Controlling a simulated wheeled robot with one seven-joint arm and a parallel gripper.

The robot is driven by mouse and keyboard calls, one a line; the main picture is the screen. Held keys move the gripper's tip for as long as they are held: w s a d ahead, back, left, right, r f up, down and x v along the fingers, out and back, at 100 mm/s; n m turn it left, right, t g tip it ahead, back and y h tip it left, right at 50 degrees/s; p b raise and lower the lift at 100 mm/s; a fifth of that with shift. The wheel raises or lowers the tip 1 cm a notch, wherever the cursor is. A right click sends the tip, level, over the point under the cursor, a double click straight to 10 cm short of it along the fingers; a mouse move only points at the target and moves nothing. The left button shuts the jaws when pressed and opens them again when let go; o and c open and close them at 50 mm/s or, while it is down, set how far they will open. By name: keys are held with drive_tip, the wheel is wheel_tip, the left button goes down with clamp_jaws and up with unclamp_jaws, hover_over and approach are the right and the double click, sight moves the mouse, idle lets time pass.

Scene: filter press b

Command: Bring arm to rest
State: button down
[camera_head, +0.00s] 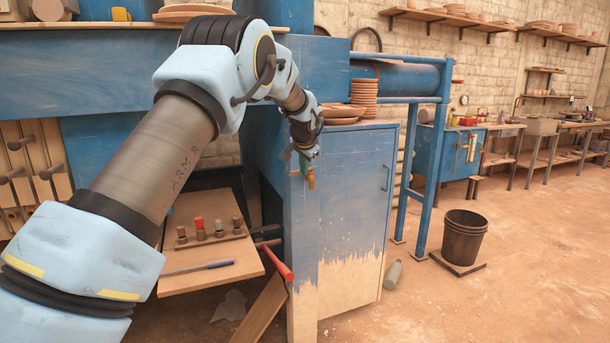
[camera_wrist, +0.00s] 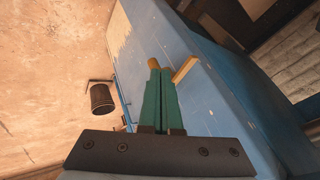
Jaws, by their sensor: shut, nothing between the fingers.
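My arm reaches from the lower left across the head view and bends down at its far end. My gripper (camera_head: 305,168) hangs in front of the near edge of the blue cabinet (camera_head: 354,190). In the wrist view, my gripper (camera_wrist: 162,66) shows two green fingers with tan tips. The fingers lie side by side, shut, with nothing between them. The blue cabinet side (camera_wrist: 190,75) fills the space behind them. A tan bar (camera_wrist: 185,69) shows just right of the fingertips; I cannot tell whether it touches them.
A wooden shelf board (camera_head: 212,256) with several small pegs and a red-handled lever (camera_head: 277,264) lie left of the cabinet. Stacked discs (camera_head: 364,95) stand on the cabinet top. A green bottle (camera_head: 392,275) and a dark bucket (camera_head: 464,238) are on the floor. Open floor lies to the right.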

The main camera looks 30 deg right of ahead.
drive_tip(key=b+v, duration=0.2)
drive_tip(key=v, duration=0.6)
drive_tip(key=s+a+f+n+g+y, duration=0.1)
drive_tip(key=a+f+n, duration=0.25)
drive_tip(key=a, duration=1.15)
drive_tip(key=s+a+f+n+g+y, duration=0.1)
drive_tip(key=s+a+f+n, duration=0.3)
drive_tip(key=a, duration=1)
drive_tip(key=s+a+f+n+g, duration=0.1)
drive_tip(key=s+a+f+n, duration=0.2)
drive_tip(key=s+a, duration=0.6)
drive_tip(key=s+a+f+n+g+y, duration=0.1)
drive_tip(key=s+a+f+n+g, duration=0.1)
drive_tip(key=s+a+f, duration=0.3)
drive_tip(key=s+a+n, duration=0.1)
drive_tip(key=s+a, duration=0.3)
drive_tip(key=a, duration=0.1)
drive_tip(key=shift+a, duration=0.25)
drive_tip(key=shift+f, duration=0.15)
